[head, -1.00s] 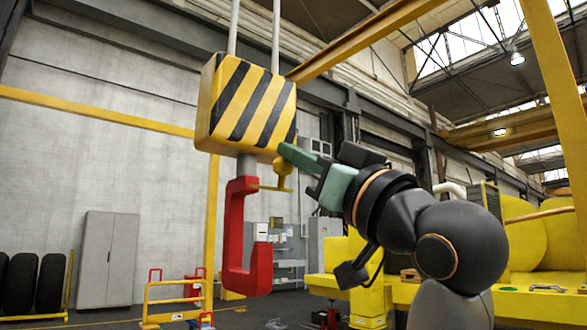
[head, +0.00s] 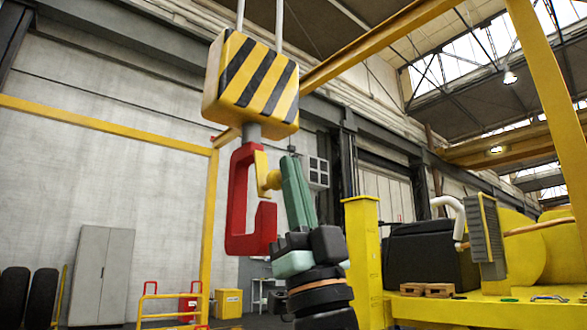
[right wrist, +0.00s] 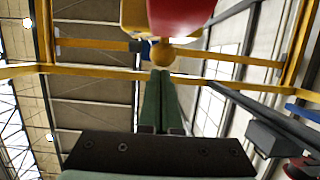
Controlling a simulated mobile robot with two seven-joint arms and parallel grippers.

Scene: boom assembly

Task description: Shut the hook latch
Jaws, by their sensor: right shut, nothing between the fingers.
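The red hook (head: 240,205) hangs under the yellow-and-black striped block (head: 252,85) in the head view, its opening facing right. The yellow latch (head: 261,166) stands nearly upright across the hook's opening, with a round yellow knob (head: 273,180) on its right side. I cannot tell whether its lower end touches the hook's tip. My right gripper (head: 289,160) is shut and empty, pointing up just right of the knob. In the right wrist view the green fingers (right wrist: 161,73) point at the knob (right wrist: 165,55); contact is unclear. The hook (right wrist: 195,14) shows beyond. My left gripper is not in view.
A yellow post (head: 362,255) and a yellow machine (head: 480,305) with a dark box (head: 430,258) stand to the right. Yellow railings (head: 170,305) and a grey cabinet (head: 102,270) are at the lower left. The air left of the hook is clear.

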